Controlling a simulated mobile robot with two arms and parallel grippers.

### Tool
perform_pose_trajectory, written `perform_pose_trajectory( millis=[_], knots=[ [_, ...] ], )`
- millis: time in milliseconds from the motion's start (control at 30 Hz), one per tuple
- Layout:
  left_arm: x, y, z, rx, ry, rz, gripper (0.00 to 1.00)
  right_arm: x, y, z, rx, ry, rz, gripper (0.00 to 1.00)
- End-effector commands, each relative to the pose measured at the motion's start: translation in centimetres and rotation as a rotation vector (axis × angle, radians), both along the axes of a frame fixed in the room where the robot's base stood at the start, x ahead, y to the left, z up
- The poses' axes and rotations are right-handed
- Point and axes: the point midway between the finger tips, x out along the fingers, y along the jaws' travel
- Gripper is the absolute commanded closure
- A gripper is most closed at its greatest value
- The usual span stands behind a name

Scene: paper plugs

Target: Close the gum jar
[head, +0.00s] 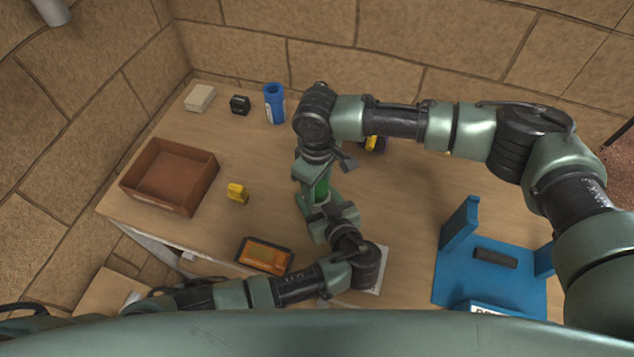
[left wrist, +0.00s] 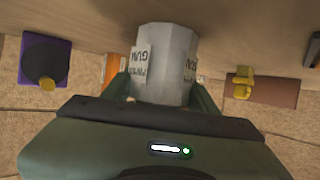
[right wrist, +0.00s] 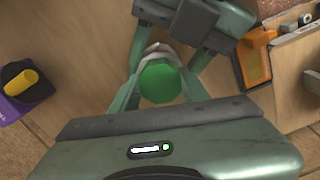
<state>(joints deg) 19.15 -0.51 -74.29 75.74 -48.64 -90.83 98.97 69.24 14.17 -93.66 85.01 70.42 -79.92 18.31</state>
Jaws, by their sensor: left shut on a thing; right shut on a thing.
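The gum jar (left wrist: 163,65) is a pale grey faceted jar with paper labels reading GUM in the left wrist view. My left gripper (left wrist: 163,88) is shut around its body. The green lid (right wrist: 160,80) is round and sits over the jar's top in the right wrist view. My right gripper (right wrist: 160,90) is shut on the lid from above. In the head view a bit of green lid (head: 321,190) shows between the two grippers; the arms hide most of the jar. I cannot tell whether the lid is fully seated.
A blue bottle (head: 274,104) stands at the back. A blue stand (head: 453,282) is at the right.

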Motion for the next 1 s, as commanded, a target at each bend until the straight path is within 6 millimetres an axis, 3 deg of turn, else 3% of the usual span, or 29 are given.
perform_pose_trajectory(
  millis=[33,100,567,1000],
  knots=[
    [0.0,0.0,0.0,0.0,-0.001,0.0,1.0,0.0,0.0,0.0,0.001,-0.001,0.0,0.49],
    [0.0,0.0,0.0,0.0,-0.001,0.0,1.0,0.0,0.0,0.0,0.001,-0.001,0.0,0.33],
    [0.1,-0.1,0.1,-0.001,-0.001,-0.003,1.0,-0.3,0.2,0.0,0.003,0.006,0.004,0.33],
    [0.0,0.0,0.0,0.0,-0.001,-0.001,1.0,-0.1,0.1,4.4,0.003,0.002,0.003,0.33]
  ],
)
